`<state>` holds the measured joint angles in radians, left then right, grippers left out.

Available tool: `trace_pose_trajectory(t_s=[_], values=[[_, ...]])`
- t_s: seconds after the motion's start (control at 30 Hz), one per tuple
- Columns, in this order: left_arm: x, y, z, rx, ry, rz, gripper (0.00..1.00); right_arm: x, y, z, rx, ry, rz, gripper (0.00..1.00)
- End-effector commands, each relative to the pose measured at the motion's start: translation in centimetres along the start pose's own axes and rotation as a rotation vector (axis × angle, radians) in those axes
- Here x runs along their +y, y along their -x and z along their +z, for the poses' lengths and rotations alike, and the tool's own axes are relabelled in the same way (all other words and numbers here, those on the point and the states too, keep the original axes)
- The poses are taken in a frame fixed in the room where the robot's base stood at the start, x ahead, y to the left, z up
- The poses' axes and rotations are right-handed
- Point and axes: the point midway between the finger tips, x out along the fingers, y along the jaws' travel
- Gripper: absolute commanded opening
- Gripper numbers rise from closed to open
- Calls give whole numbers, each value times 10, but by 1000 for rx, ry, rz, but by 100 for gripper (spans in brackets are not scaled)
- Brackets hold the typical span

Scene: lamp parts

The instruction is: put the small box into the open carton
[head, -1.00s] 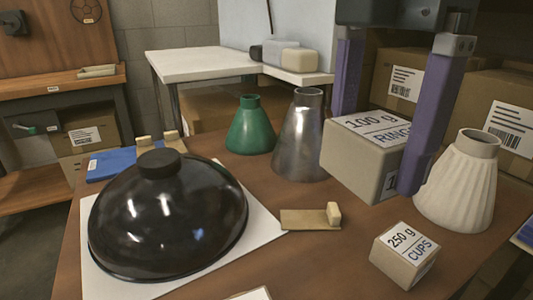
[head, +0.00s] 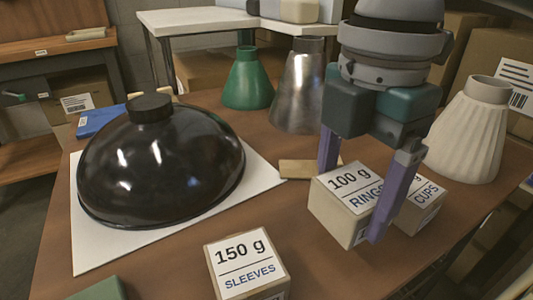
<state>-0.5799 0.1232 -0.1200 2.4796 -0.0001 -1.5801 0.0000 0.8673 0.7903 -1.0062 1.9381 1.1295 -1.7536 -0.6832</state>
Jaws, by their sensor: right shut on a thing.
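My right gripper (head: 352,206) comes down from the top right, its purple fingers shut on a small box (head: 338,190) labelled "100 g RINGS". One finger crosses the box's right side; the other goes down behind it. The box looks about level and partly covers a second box (head: 428,208) labelled "CUPS". I cannot tell whether the held box is clear of the table. A third box (head: 247,264), labelled "150 g SLEEVES", sits at the front. I cannot make out an open carton in this view. My left gripper is not in view.
A glossy black lampshade (head: 160,165) rests on a white sheet (head: 95,252) at left. A green cone (head: 247,82), a metal cone (head: 298,90) and a fluted white shade (head: 468,135) stand behind. Brown tabletop (head: 190,255) is bare between the sheet and the front box.

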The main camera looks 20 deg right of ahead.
Motion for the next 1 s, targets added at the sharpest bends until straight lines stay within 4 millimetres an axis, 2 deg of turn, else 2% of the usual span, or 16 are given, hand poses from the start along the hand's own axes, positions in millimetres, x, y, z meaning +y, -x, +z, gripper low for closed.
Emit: trace_pose_trajectory(t_s=[0.1, 0.23, 0.63, 0.67, 0.8, 1.0], values=[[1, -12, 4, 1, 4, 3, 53, -1, -26, 0, -1, 0, -4, 23], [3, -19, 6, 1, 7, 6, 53, -1, -47, 0, 0, 0, -2, 23], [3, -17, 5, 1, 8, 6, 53, -1, -50, 0, 0, 1, -2, 23], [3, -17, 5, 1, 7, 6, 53, -1, -50, 0, 1, 1, -1, 85], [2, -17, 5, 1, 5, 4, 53, 0, -50, 0, 0, 1, -1, 100], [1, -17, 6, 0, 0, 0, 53, 0, -50, 0, 0, 1, -1, 100]])
